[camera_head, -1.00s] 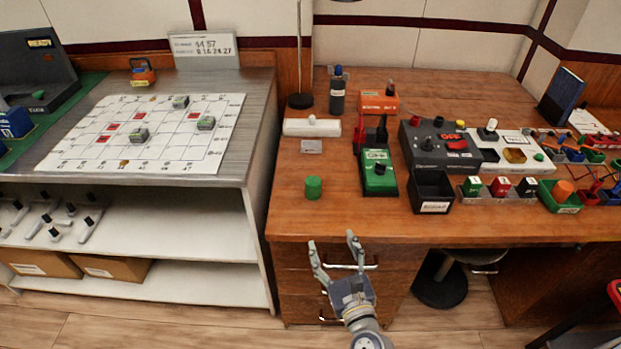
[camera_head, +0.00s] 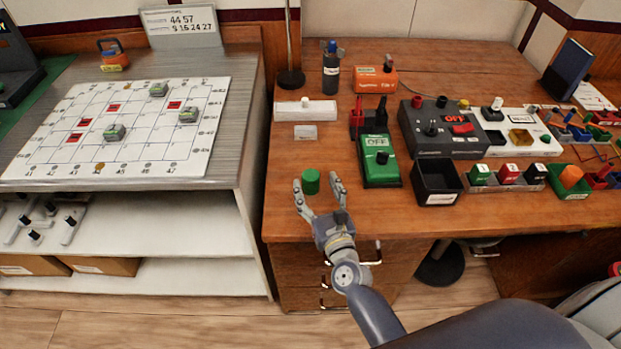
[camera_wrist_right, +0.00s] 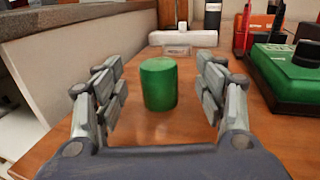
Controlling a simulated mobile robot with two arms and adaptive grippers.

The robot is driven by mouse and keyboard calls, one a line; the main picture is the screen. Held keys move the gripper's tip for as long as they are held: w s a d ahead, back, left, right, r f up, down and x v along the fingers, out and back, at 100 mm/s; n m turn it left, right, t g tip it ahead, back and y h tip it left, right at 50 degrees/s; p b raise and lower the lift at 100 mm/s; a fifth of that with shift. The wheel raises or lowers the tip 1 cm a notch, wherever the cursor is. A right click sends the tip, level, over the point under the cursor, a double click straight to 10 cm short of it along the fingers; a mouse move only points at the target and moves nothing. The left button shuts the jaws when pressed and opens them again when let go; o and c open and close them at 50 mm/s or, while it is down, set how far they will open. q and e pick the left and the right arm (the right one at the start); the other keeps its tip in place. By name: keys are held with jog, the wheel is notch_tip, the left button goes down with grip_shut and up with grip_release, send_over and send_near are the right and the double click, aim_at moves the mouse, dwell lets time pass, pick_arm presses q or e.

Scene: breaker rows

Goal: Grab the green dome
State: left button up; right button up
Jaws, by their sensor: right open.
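The green dome (camera_head: 311,181) is a small green cylinder-like piece standing upright near the front left of the wooden desk. My right gripper (camera_head: 318,186) is open with its fingers on either side of it. In the right wrist view the green dome (camera_wrist_right: 158,84) stands between the two open fingers (camera_wrist_right: 160,92), with a visible gap on each side. My left gripper is not in view.
A green box marked OFF (camera_head: 381,160) stands to the right of the dome. A white bar (camera_head: 306,110) and a small label plate (camera_head: 305,132) lie behind it. A black open bin (camera_head: 437,183) is further right. The desk around the dome is clear.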

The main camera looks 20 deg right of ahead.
aim_at(313, 182)
jog(key=w+p, duration=0.1)
jog(key=w, duration=0.4)
jog(key=shift+r, duration=0.1)
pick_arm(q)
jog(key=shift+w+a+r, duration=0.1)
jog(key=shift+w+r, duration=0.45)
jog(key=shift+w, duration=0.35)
pick_arm(e)
jog(key=c, duration=1)
